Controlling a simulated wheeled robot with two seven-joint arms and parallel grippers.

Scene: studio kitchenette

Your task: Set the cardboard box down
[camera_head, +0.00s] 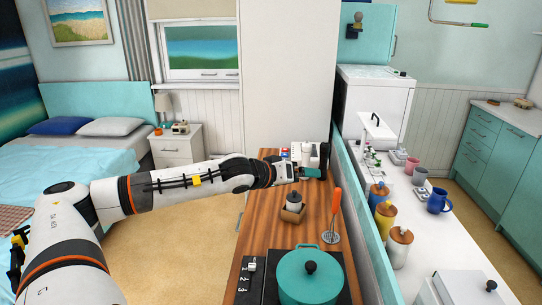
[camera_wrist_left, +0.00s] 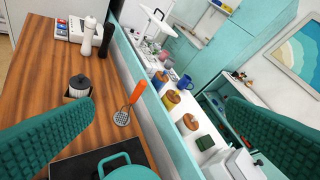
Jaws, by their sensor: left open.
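A small brown cardboard box (camera_head: 292,214) stands on the wooden counter (camera_head: 262,207), with a white, dark-topped container in it. The box also shows in the left wrist view (camera_wrist_left: 73,98), left of centre and beyond the left finger. My left gripper (camera_head: 318,162) is at the end of the arm reaching over the counter, farther back than the box and apart from it. In the left wrist view its two teal fingers (camera_wrist_left: 158,125) are spread wide with nothing between them. My right gripper is in neither view.
A slotted utensil with an orange handle (camera_head: 337,209) stands right of the box. A teal pot (camera_head: 311,278) sits on the dark hob in front. A low teal-edged partition (camera_head: 362,225) separates the wooden counter from a white one with jars and mugs.

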